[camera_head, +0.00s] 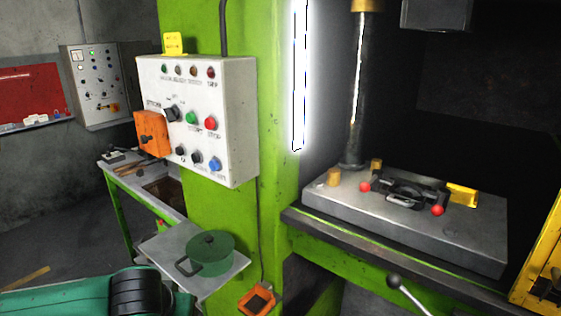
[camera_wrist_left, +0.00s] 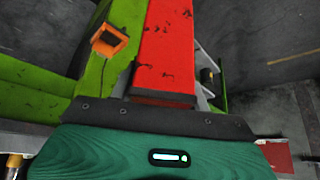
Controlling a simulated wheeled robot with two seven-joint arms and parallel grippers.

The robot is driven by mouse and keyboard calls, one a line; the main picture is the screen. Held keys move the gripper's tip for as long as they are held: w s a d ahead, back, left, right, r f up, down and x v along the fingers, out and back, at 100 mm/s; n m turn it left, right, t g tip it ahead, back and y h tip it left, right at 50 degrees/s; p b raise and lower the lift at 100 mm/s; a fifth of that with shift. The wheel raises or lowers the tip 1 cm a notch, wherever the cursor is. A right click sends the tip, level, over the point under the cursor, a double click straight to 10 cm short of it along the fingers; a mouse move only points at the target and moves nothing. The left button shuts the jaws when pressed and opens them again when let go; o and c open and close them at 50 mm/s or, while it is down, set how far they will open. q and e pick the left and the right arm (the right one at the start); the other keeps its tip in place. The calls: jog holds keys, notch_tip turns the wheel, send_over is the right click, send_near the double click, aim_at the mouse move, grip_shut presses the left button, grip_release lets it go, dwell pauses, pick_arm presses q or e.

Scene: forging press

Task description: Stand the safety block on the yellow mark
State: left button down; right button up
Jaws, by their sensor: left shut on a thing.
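A long red block (camera_wrist_left: 166,50) with dark scuffs, seemingly the safety block, fills the top middle of the left wrist view. My left gripper (camera_wrist_left: 165,102) is shut on its near end; the fingertips are mostly hidden. The block is not visible in the head view, where only part of my teal left arm shows at the lower left. A yellow patch (camera_head: 462,194) is at the back right of the grey press bed (camera_head: 330,200); I cannot tell whether it is flat or raised. My right gripper is not in view.
A control box (camera_head: 205,110) sits on the green press frame (camera_head: 275,100). A green pot (camera_head: 210,250) stands on a low shelf (camera_head: 160,252). A lever (camera_head: 396,282) sticks up in front.

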pick_arm(q)
jog(key=shift+r, duration=0.1)
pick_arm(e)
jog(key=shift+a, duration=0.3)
